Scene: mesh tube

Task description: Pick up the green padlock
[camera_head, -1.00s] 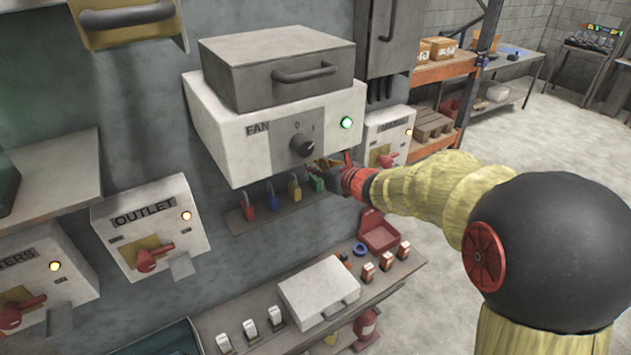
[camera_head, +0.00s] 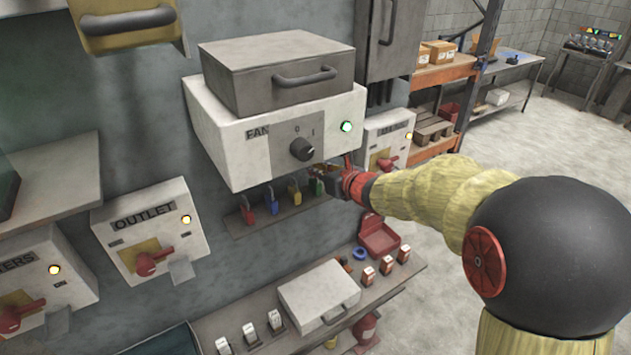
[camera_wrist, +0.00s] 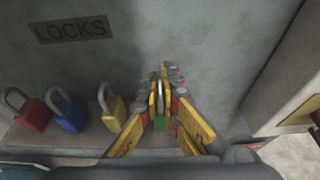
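The green padlock (camera_wrist: 161,125) stands on a small wall shelf, at the right end of a row of padlocks. Its shackle shows upright between my fingertips in the wrist view. In the head view the green padlock (camera_head: 317,187) is just below and left of my gripper (camera_head: 327,173), partly covered by it. My gripper (camera_wrist: 161,98) has yellow fingers, which come together closely on both sides of the shackle and look shut on it. The lower part of the padlock body is hidden by the fingers and the gripper's base.
Yellow (camera_wrist: 113,112), blue (camera_wrist: 69,115) and red (camera_wrist: 33,114) padlocks stand to the left on the shelf (camera_head: 262,222). The white FAN box (camera_head: 225,150) overhangs from above. A lower shelf (camera_head: 205,325) holds a white case (camera_head: 318,290) and a red bin (camera_head: 379,240).

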